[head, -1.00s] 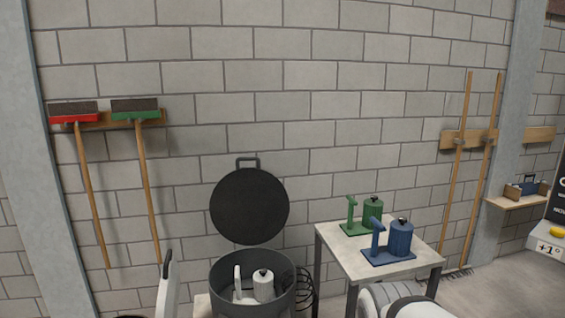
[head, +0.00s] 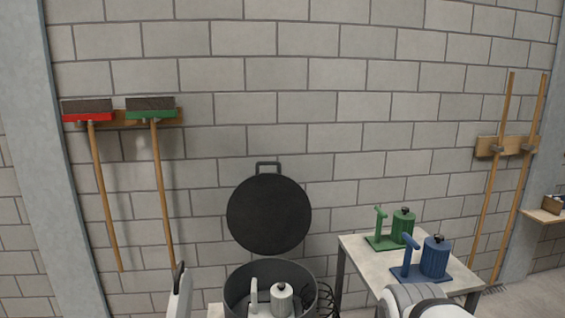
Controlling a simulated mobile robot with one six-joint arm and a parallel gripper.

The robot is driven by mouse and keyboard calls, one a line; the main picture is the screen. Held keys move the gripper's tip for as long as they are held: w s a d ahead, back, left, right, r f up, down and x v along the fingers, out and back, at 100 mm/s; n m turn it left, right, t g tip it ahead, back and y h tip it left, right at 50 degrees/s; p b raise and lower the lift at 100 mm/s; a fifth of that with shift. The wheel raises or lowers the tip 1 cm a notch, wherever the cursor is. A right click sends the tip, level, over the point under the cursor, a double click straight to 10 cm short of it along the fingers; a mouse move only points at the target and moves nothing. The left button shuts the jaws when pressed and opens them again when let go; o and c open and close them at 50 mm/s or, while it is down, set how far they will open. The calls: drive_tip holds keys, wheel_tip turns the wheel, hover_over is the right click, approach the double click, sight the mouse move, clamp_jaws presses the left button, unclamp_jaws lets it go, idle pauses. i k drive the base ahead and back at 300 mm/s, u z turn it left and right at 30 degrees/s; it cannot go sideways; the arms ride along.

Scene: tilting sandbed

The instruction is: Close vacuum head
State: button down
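The vacuum head appears to be the dark round lid (head: 269,215) with a handle (head: 268,166) on top. It stands upright and open behind the grey drum (head: 238,292), against the wall side. A white canister (head: 281,299) and a white upright piece stand inside the drum. White parts of my arm show at the bottom edge, left and right of the drum. My gripper's fingertips cannot be made out, so its state is unclear.
A table (head: 361,258) right of the drum holds a green canister set (head: 403,226) and a blue canister set (head: 435,257). Black cable coils hang between drum and table.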

sight(267, 214)
drive_tip(key=i, duration=1.3)
drive_tip(key=z, duration=0.05)
